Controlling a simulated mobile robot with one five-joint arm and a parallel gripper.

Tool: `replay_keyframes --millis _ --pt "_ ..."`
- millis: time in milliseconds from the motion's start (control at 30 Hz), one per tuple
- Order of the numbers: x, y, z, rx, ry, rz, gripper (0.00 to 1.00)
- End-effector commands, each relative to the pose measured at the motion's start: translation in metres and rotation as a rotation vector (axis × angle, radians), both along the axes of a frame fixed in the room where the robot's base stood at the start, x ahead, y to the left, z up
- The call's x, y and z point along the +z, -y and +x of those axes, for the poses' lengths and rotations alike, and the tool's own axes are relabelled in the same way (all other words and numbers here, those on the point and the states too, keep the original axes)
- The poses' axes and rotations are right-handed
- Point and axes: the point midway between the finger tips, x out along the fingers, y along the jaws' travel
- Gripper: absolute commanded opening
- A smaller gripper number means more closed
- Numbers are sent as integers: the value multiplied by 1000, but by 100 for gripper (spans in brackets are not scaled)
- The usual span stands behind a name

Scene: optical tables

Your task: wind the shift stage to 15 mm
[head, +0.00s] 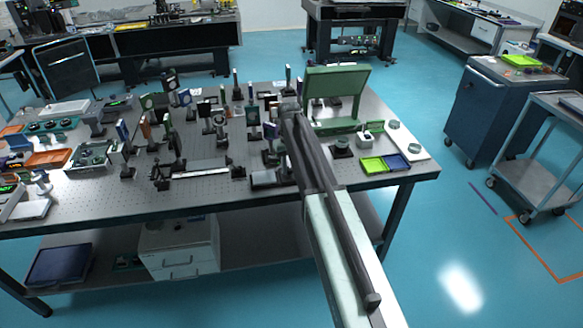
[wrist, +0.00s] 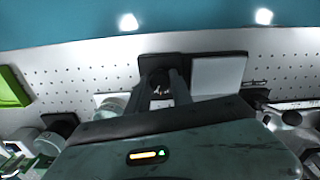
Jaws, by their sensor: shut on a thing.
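The shift stage appears to be the low unit with a grey top plate (wrist: 218,75) and a dark end block (wrist: 160,62) in the wrist view. In the head view its grey part (head: 268,179) lies near the table's front edge, just left of my arm. My gripper (wrist: 163,84) points down at the dark end block, its two fingers shut on a small dark part there, apparently the stage's knob. The fingers hide most of that part. In the head view my arm covers the fingertips. No scale reading is legible.
Several optics on posts (head: 220,122) crowd the table left of my arm. A green panelled stand (head: 335,84) rises behind it. A green tray (head: 373,164) and a blue tray (head: 397,161) lie to the right. A rail unit (head: 200,168) lies left along the front.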

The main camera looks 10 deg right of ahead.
Motion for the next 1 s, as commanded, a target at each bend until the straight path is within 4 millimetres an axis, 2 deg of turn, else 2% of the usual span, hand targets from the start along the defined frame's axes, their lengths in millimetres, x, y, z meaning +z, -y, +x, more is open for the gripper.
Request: replay_keyframes --millis 600,1000 --pt "0 0 2 -580 5 1 0" --pt "0 0 2 -875 7 1 0"
